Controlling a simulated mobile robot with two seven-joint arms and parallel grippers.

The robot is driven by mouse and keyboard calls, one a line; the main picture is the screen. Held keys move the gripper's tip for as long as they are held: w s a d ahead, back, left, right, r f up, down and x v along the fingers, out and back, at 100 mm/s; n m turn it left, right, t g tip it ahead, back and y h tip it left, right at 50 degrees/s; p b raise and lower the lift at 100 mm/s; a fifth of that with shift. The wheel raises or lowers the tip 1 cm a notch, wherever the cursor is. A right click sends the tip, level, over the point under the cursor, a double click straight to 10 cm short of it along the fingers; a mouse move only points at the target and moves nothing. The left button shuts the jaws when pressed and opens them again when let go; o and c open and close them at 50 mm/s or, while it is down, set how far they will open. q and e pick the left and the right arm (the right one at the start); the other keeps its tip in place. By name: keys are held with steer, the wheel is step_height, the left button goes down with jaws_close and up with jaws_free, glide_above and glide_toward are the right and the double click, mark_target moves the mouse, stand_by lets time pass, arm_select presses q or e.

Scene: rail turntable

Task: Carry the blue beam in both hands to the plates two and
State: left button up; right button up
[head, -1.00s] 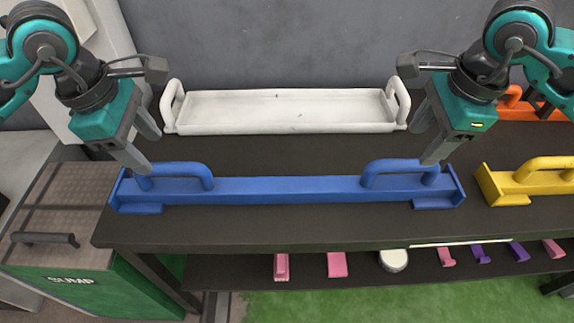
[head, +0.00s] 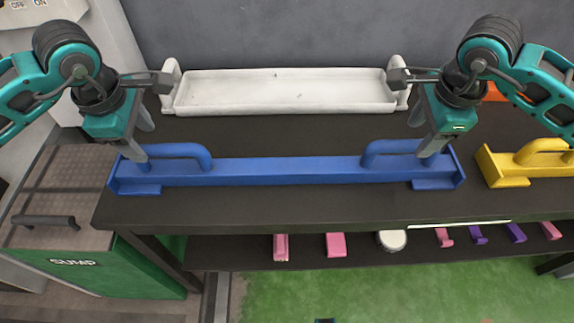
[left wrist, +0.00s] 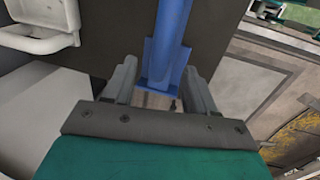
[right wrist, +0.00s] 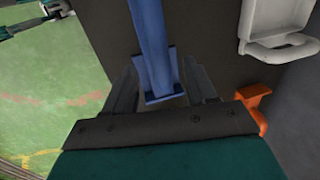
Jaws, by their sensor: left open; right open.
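The blue beam (head: 280,171) lies along the front of the dark table, with a raised handle near each end. My left gripper (head: 143,150) is open at the beam's left handle; in the left wrist view the blue beam (left wrist: 168,45) runs between its spread fingers (left wrist: 155,85). My right gripper (head: 428,145) is open at the right handle; in the right wrist view the blue beam (right wrist: 152,40) runs between its spread fingers (right wrist: 165,88). Neither gripper is closed on a handle. I cannot tell whether the fingers touch it. No numbered plates are recognisable.
A white tray with handles (head: 285,105) stands behind the beam. A yellow handled piece (head: 490,170) is close to the beam's right end. A lower shelf (head: 210,252) holds small pink and purple pieces. A green sump box (head: 150,268) stands left.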

mark_target(149, 145)
arm_select(q)
steer(key=shift+w+f, duration=0.2)
steer(key=shift+f, duration=0.7)
steer(key=shift+w+f, duration=0.15)
steer(key=shift+f, duration=0.8)
steer(key=shift+w+f, duration=0.2)
steer(key=shift+f, duration=0.7)
arm_select(e)
steer(key=shift+w+f, duration=0.2)
steer(key=shift+f, duration=0.7)
steer(key=shift+w+f, duration=0.15)
steer(key=shift+f, duration=0.75)
steer(key=shift+w+f, duration=0.2)
steer(key=shift+f, duration=0.7)
arm_select(q)
jaws_close()
arm_select(e)
jaws_close()
arm_select(q)
steer(key=shift+r, duration=0.1)
steer(key=shift+w+r, duration=0.15)
steer(key=shift+r, duration=0.1)
arm_select(e)
steer(key=shift+w+r, duration=0.15)
steer(key=shift+r, duration=0.15)
